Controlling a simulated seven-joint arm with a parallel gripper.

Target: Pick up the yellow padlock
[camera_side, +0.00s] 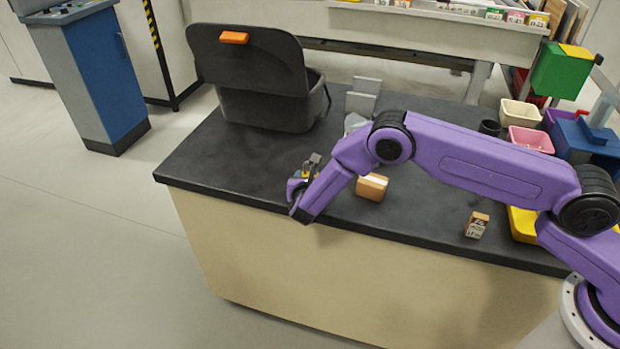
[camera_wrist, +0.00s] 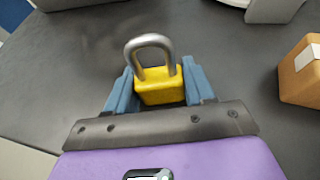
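The yellow padlock (camera_wrist: 160,86) sits between the two blue fingers of my gripper (camera_wrist: 160,84) in the wrist view. Its grey metal shackle points up and away from the gripper in that view. The fingers press close on both sides of the yellow body, with no clear gap, so my gripper looks shut on it. In the side view my gripper (camera_side: 307,177) is near the front left edge of the dark table, and only small yellow bits of the padlock show there. I cannot tell whether the padlock touches the table.
A cardboard box (camera_side: 371,187) stands close to the right of my gripper on the dark table (camera_side: 235,160). A smaller box (camera_side: 477,225) is further right. A dark grey bin (camera_side: 262,105) stands at the back left. Coloured bins, including a pink one (camera_side: 530,139), are at the right.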

